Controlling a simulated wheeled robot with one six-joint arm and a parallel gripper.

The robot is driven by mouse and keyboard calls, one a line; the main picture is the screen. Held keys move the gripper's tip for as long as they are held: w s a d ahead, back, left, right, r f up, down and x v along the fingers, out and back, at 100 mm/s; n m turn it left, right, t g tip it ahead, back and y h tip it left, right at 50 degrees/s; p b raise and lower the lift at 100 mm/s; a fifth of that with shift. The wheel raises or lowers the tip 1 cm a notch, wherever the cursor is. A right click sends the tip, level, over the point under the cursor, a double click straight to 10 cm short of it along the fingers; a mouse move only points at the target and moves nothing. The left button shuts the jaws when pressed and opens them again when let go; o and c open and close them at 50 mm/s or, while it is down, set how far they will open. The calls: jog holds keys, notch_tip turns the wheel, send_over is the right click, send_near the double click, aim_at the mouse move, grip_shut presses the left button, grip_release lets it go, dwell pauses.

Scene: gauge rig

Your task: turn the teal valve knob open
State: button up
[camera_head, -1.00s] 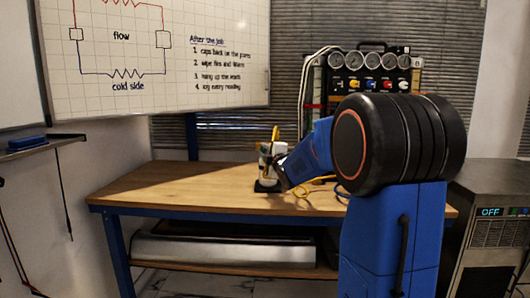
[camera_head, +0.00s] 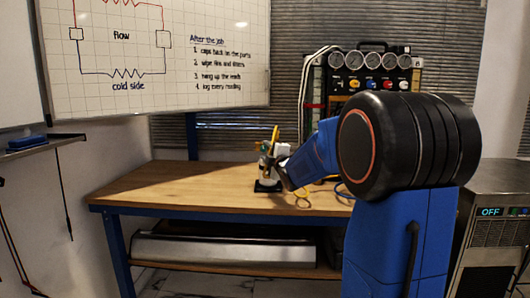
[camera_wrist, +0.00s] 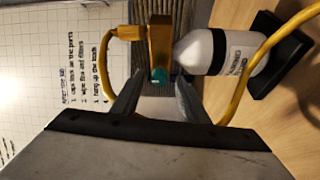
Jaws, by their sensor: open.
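The teal valve knob (camera_wrist: 159,75) sits on the near face of a brass valve block (camera_wrist: 160,43) in the wrist view. The block is joined to the neck of a white bottle (camera_wrist: 218,51), which also shows in the head view (camera_head: 283,149). My gripper (camera_wrist: 158,82) is open, with one finger on each side of the knob's line. The knob shows between the fingertips; I cannot tell whether they reach past it or touch it. In the head view my gripper (camera_head: 279,172) is beside the valve, which is small and partly hidden there.
A yellow hose (camera_wrist: 272,65) curves close to the right of my gripper. The bottle stands on a black base (camera_head: 267,187) on the wooden bench (camera_head: 180,184). A gauge panel (camera_head: 371,84) stands behind. The bench's left side is clear.

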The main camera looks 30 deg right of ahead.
jog(key=s+a+f, duration=0.1)
jog(key=s+a, duration=0.1)
jog(key=s, duration=1.3)
jog(key=shift+s+a, duration=0.15)
jog(key=shift+s, duration=0.05)
